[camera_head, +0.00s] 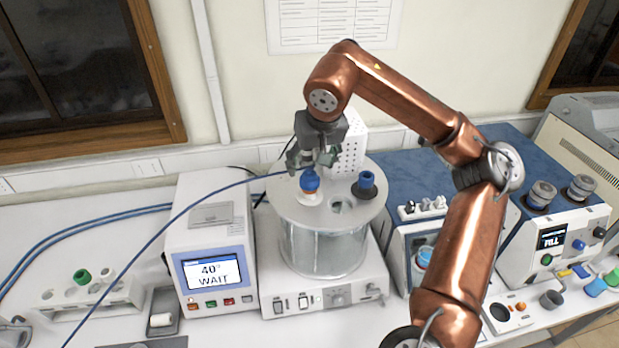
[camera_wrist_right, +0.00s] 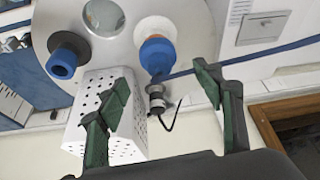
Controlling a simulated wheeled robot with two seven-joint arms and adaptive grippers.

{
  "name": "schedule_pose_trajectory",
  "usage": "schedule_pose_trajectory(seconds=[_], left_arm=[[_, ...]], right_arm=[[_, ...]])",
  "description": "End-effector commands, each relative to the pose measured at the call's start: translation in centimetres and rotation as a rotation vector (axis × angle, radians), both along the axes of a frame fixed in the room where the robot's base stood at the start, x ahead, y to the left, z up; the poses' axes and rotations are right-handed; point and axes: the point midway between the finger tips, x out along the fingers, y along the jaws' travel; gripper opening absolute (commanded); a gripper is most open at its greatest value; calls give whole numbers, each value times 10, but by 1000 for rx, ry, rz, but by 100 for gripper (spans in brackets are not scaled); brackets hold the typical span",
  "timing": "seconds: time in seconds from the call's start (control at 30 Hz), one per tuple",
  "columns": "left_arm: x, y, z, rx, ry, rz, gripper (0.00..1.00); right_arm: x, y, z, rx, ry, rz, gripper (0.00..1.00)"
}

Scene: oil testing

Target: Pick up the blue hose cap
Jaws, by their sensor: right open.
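The blue hose cap (camera_head: 309,180) sits on a white collar on top of the round bath lid, with a thin blue hose (camera_head: 190,207) running off to the left. In the right wrist view the blue cap (camera_wrist_right: 157,57) lies beyond the fingertips, roughly between them, with a grey fitting at its side. My right gripper (camera_head: 316,158) is just behind and above the cap in the head view, apart from it. Its green-black fingers (camera_wrist_right: 163,78) are open and empty. My left gripper is not in view.
A second dark-blue cap (camera_head: 367,179) stands on a black collar right of the hose cap, with an open hole (camera_head: 342,206) in the lid nearby. A white perforated box (camera_head: 352,142) stands close behind. A display unit (camera_head: 212,270) reading "40 WAIT" is at left.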

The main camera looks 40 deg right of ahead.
Motion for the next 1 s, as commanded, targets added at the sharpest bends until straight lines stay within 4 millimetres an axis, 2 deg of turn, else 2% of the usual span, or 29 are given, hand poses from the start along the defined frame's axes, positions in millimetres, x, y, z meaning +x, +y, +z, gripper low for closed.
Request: schedule_pose_trajectory(seconds=[0.3,0.6,1.0], left_arm=[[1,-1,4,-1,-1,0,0],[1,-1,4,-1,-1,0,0],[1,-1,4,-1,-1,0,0]], right_arm=[[12,-6,-40,1,1,-1,61],[14,-7,-46,3,-2,0,61],[15,-6,-45,3,-1,0,34]])
